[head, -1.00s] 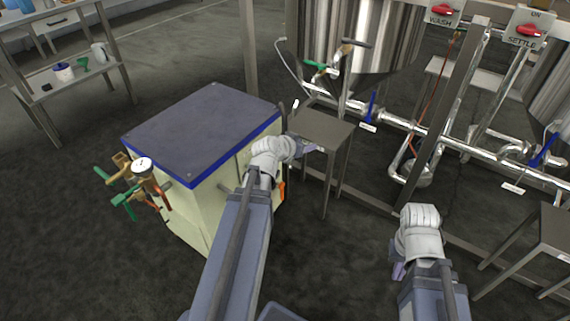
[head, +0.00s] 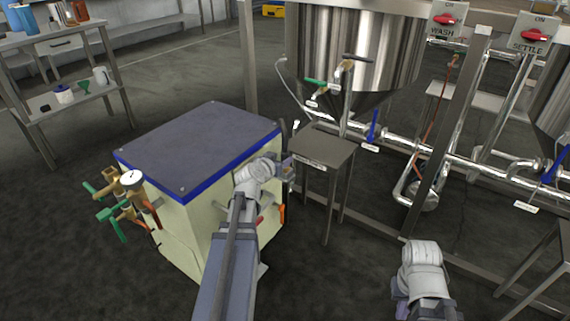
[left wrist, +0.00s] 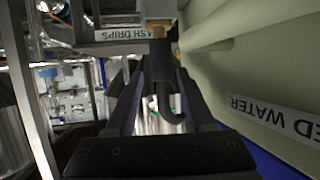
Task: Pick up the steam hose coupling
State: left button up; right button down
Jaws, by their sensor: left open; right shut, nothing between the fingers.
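The steam hose coupling appears to be the brass fitting with a dark curved hose (left wrist: 160,75) in the left wrist view. It lies in line with the gap between the fingers of my left gripper (left wrist: 156,90); I cannot tell whether they touch it. In the head view my left gripper (head: 286,164) is open beside the right side of the cream boiler cabinet (head: 205,225), near a small steel stand. The coupling cannot be made out there. My right gripper (head: 400,309) is shut and empty at the lower right, partly hidden by its wrist.
The steel stand (head: 325,146) is close to the right of my left gripper. A steel tank (head: 350,45) and pipes (head: 400,150) stand behind it. Brass valves with green handles (head: 120,205) stick out left of the cabinet. Dark floor (head: 60,245) is clear at left.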

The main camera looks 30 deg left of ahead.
aim_at(283, 155)
pick_arm(q)
jog(key=b+x, duration=0.1)
jog(key=x, duration=0.4)
jog(key=shift+w+a+r+b, duration=0.1)
jog(key=shift+w+a+b, duration=0.1)
jog(key=shift+b, duration=0.1)
jog(key=shift+s, duration=0.1)
jog(key=shift+r, duration=0.1)
grip_shut()
